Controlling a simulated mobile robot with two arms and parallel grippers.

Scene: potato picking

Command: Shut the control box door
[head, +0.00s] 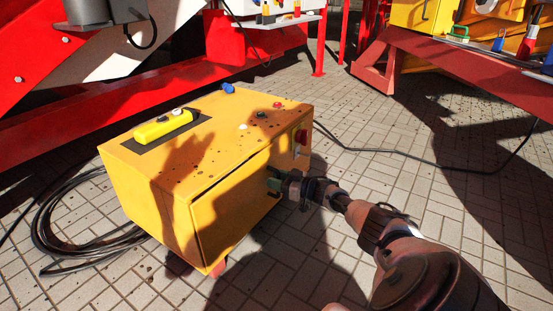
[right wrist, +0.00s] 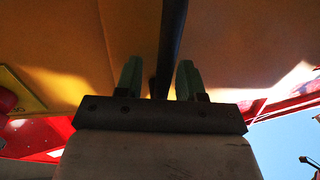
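The yellow control box (head: 175,165) stands on the paving in the middle of the head view. Its door (head: 228,218) is on the side facing right and looks nearly flush, with a dark gap along its edge. My right gripper (head: 273,182) is at the door's far edge. In the right wrist view its two green fingers (right wrist: 158,78) are apart, with a dark vertical strip (right wrist: 170,45) between them and yellow-orange panels on both sides. I cannot tell whether the fingers touch the door. My left gripper is not in view.
A yellow pendant (head: 163,127) lies on the box top, near small buttons. Black cable (head: 60,235) is coiled left of the box, and another runs right. Red machine frames stand behind. The paving at right is mostly clear.

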